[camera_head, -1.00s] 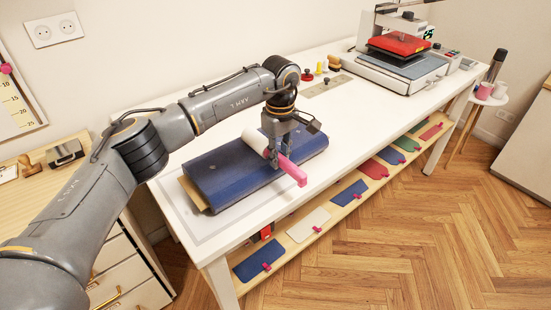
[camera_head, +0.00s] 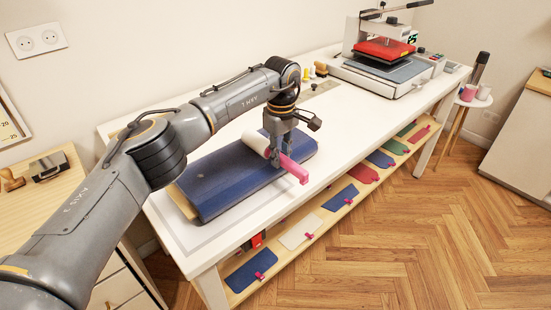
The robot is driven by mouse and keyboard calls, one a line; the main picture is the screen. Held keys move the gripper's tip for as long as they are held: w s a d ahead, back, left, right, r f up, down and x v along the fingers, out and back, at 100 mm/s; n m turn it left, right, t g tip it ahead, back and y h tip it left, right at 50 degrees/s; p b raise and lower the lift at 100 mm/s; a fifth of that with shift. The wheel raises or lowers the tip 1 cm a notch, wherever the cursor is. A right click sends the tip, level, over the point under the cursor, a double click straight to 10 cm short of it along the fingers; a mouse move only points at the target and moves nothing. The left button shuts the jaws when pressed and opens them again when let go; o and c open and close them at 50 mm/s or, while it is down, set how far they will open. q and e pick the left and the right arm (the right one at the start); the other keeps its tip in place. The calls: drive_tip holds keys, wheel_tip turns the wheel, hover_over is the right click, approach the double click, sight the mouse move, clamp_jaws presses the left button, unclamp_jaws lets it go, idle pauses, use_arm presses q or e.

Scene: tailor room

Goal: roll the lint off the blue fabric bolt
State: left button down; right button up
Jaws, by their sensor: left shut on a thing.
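The blue fabric bolt (camera_head: 225,195) lies flat near the left end of the white table, its paler core showing at the left end. My left gripper (camera_head: 276,158) is shut on the pink handle of the lint roller (camera_head: 293,170). The roller's white cylinder (camera_head: 256,144) lies over the right part of the bolt's top. I cannot tell whether it touches the fabric. The gripper hides part of the bolt behind it. My right gripper is out of view.
A heat press with a red plate (camera_head: 384,50) stands at the table's far right. Coloured fabric pieces (camera_head: 252,270) lie on the shelf below. The table's middle (camera_head: 350,115) is clear.

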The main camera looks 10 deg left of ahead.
use_arm(q)
drive_tip(key=shift+w+d, duration=0.2)
drive_tip(key=shift+w+d, duration=0.9)
drive_tip(key=shift+w, duration=0.3)
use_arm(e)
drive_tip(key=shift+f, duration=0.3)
